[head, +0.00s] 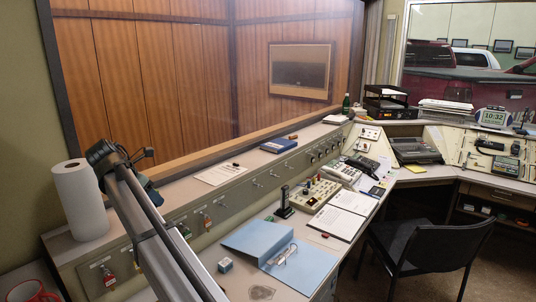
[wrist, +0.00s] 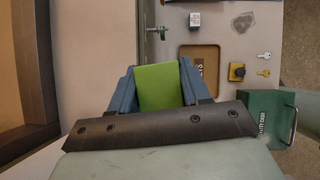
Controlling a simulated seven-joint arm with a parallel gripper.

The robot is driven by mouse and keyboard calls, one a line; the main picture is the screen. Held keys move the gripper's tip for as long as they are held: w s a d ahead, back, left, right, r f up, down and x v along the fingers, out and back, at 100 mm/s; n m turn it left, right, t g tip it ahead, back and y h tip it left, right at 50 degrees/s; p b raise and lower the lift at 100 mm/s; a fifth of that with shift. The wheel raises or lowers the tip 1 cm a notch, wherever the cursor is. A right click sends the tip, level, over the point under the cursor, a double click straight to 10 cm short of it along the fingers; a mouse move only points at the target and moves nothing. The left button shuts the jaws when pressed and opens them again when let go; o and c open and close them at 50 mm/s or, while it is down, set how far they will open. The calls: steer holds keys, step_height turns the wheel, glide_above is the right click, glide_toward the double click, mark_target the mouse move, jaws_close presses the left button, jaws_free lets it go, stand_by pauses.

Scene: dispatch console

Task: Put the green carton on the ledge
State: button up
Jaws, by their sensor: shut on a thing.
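My gripper (wrist: 158,72) is shut on the green carton (wrist: 158,90), which sits between its two blue fingers in the wrist view. The carton does not show in the head view; my arm covers that spot. There a bit of blue finger shows behind the arm, over the left part of the ledge. The ledge (head: 322,133) is the long pale console top below the window. In the wrist view the ledge (wrist: 92,50) is the pale strip left of the carton. The carton appears near its front edge; I cannot tell the height.
A paper towel roll (head: 80,200) stands on the ledge's left end. A white sheet (head: 220,173) and a blue book (head: 279,145) lie farther along it.

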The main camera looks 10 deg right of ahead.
steer(key=w+a+r+n+t+y, duration=0.1)
steer(key=w+a+r+n+y, duration=0.3)
steer(key=a+r+n, duration=0.3)
steer(key=shift+w+a+r, duration=0.5)
steer(key=shift+a+r, duration=0.8)
steer(key=shift+a, duration=0.3)
step_height(320, 180, down, 18)
steer(key=shift+f, duration=0.1)
steer(key=o, duration=1.1)
steer(key=shift+c, duration=0.2)
